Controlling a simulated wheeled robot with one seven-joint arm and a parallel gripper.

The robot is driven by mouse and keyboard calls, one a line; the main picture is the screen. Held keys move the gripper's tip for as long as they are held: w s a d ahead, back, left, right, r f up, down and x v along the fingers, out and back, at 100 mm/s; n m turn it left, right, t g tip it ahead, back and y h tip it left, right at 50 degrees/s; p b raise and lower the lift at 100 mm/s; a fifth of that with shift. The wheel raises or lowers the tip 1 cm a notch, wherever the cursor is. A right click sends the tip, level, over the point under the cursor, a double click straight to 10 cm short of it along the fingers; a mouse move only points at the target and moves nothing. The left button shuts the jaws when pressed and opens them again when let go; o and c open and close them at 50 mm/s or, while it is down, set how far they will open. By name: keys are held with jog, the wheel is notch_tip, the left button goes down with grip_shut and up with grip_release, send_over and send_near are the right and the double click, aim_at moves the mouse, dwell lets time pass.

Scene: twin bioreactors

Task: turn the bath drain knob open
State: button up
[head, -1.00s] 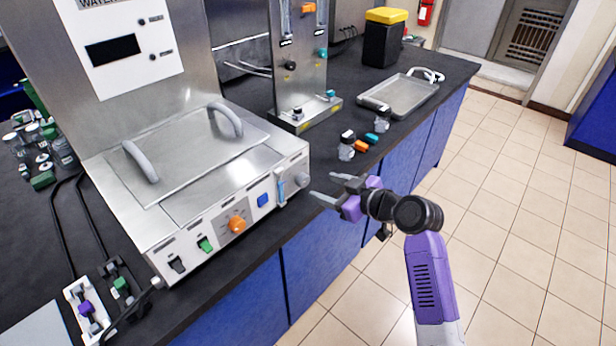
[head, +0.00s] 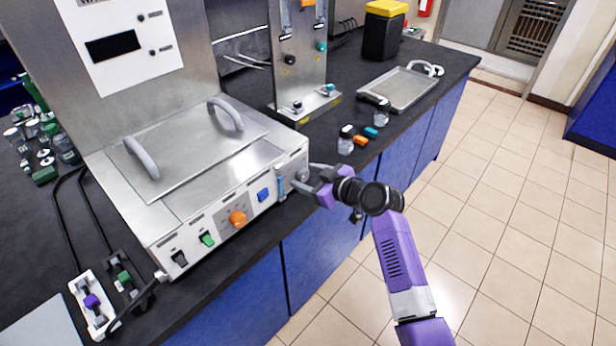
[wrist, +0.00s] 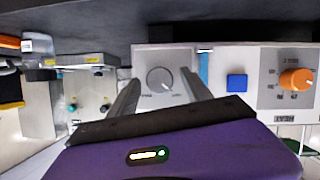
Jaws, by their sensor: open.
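The water bath (head: 215,180) is a steel box with a front control panel. Its grey round drain knob (wrist: 160,78) is on the right end of the panel, with a pointer slanting to the lower right in the wrist view. My gripper (head: 305,177) is open in front of that end of the panel. In the wrist view its two fingers stand either side of the knob, with gaps between them and it. In the head view the fingers partly hide the knob, and I cannot tell whether they touch it.
Small bottles (head: 346,143) and a metal tray (head: 398,92) stand on the dark bench. The floor to the right is clear.

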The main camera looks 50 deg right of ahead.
grip_shut()
jog(key=shift+m+y, duration=0.3)
jog(key=shift+d+m+y+b, duration=0.2)
jog(key=shift+m+y+b, duration=0.6)
jog(key=shift+m, duration=0.4)
jog(key=m+y+b, duration=0.1)
jog(key=m+y, duration=0.1)
jog(key=m, duration=0.1)
jog(key=shift+d+f+b, duration=0.15)
jog(key=shift+b, duration=0.15)
jog(key=m+t+y+b, duration=0.1)
jog(key=m+y, duration=0.1)
jog(key=m, duration=0.1)
jog(key=shift+d+f+b, duration=0.1)
jog(key=shift+b, duration=0.2)
jog(key=shift+m+t+y+b, duration=0.65)
jog(key=shift+m+y, duration=0.15)
jog(key=shift+m, duration=1.2)
